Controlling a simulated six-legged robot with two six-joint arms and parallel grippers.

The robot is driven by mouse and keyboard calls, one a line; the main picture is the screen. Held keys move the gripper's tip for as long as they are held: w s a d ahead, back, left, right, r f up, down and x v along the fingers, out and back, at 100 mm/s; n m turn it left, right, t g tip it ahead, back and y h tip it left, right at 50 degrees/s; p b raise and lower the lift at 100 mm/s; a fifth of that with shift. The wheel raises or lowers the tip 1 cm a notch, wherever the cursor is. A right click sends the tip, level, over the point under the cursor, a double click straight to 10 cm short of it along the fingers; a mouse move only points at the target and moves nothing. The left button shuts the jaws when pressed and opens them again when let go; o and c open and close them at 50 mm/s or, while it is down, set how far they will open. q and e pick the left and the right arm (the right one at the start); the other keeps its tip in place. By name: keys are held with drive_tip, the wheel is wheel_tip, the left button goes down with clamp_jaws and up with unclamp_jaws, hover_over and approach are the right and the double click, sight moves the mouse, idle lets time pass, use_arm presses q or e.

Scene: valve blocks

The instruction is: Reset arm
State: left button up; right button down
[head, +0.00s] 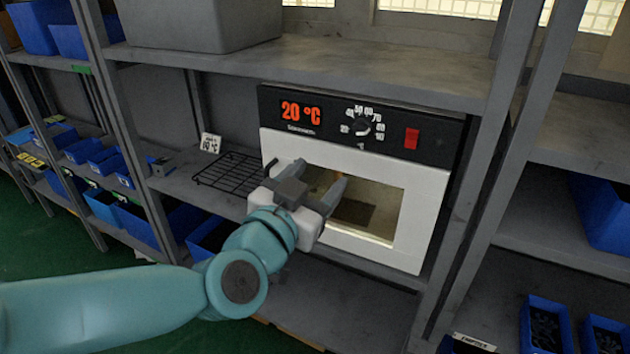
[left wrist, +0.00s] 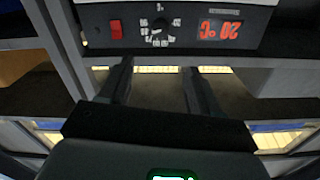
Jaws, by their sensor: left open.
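My left gripper (head: 320,173) is in front of the oven's door, with its two fingers apart and nothing between them. Its fingers also show in the left wrist view (left wrist: 157,72), spread and empty. The white oven (head: 425,218) stands on the middle shelf, with a lit window in its front. Its black panel has a red display (head: 300,112) reading 20 °C, a knob (head: 361,126) and a red switch (head: 411,138). The left wrist view shows this panel upside down. The gripper covers part of the window's left side. My right gripper is not in view.
A black wire rack (head: 228,172) and a small white card (head: 210,143) are on the shelf left of the oven. A grey bin (head: 195,25) stands on the shelf above. Shelf posts flank the oven. Blue bins (head: 545,325) fill shelves on both sides.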

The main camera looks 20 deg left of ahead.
use_arm(q)
drive_tip(key=shift+a, duration=0.1)
idle(0.3)
wheel_tip(320, 180, down, 32)
drive_tip(key=w+f+g, duration=0.1)
drive_tip(key=w+g, duration=0.1)
drive_tip(key=g, duration=0.6)
drive_tip(key=s+d+f+n+g+h, duration=0.1)
drive_tip(key=s+d+f+n+g, duration=0.1)
drive_tip(key=s+f, duration=0.8)
drive_tip(key=s+d+f+n+g+h, duration=0.2)
drive_tip(key=s+d+f+g, duration=0.3)
drive_tip(key=s+f, duration=0.5)
drive_tip(key=s+g, duration=0.1)
drive_tip(key=g, duration=0.1)
drive_tip(key=shift+d+n+g, duration=0.25)
drive_tip(key=shift+n+g, duration=0.05)
